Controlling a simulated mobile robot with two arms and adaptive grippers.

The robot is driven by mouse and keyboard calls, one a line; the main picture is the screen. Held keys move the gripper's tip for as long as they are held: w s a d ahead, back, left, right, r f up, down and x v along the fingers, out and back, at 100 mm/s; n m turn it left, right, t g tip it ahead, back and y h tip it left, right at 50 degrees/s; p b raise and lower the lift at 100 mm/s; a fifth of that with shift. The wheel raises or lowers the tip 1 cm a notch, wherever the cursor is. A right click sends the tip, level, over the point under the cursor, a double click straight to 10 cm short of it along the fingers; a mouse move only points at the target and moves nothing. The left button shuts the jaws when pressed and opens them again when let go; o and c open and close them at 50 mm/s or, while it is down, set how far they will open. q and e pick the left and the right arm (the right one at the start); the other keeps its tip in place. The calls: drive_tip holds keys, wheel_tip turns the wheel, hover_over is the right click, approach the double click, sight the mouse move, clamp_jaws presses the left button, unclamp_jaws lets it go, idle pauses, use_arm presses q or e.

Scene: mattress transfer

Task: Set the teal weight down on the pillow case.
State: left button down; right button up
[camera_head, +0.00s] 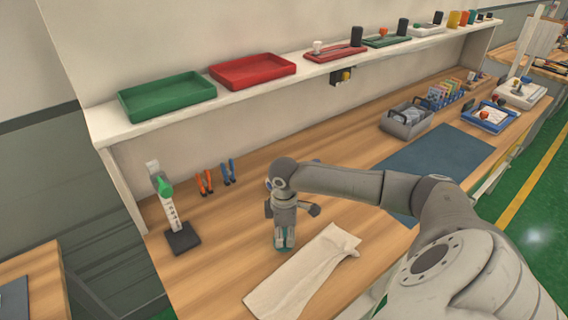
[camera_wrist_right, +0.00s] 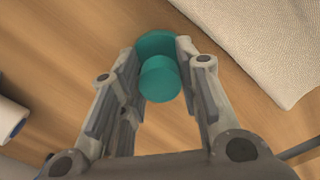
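The teal weight (camera_wrist_right: 160,80) sits between the fingertips of my right gripper (camera_wrist_right: 158,60), which look closed against its sides. In the head view my right gripper (camera_head: 285,232) points down over the wooden table, with a little of the teal weight (camera_head: 283,246) showing at its tips. Whether the weight touches the table is hard to tell. The pillow case (camera_head: 305,274), a pale flat cloth, lies just right of and in front of the gripper. Its weave also shows at the upper right in the wrist view (camera_wrist_right: 270,40). My left gripper is out of view.
A white device with a green top (camera_head: 167,203) stands on a black base at left. Pliers (camera_head: 204,182) are behind it. A blue mat (camera_head: 440,160), a grey tote (camera_head: 406,122) and a blue tray (camera_head: 490,116) are farther right. A shelf (camera_head: 310,72) with trays runs above.

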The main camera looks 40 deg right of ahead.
sight(284, 233)
clamp_jaws()
drive_tip(key=shift+r, duration=0.15)
drive_tip(key=shift+r, duration=0.2)
drive_tip(key=r, duration=0.3)
drive_tip(key=shift+a, duration=0.2)
drive_tip(key=s+a+r+b, duration=0.2)
drive_tip(key=s+a+r, duration=0.6)
drive_tip(key=a+r, duration=0.1)
drive_tip(key=shift+s+a+r, duration=0.2)
drive_tip(key=shift+s+a, duration=0.15)
drive_tip(key=shift+a, duration=0.45)
drive_tip(key=shift+a, duration=0.1)
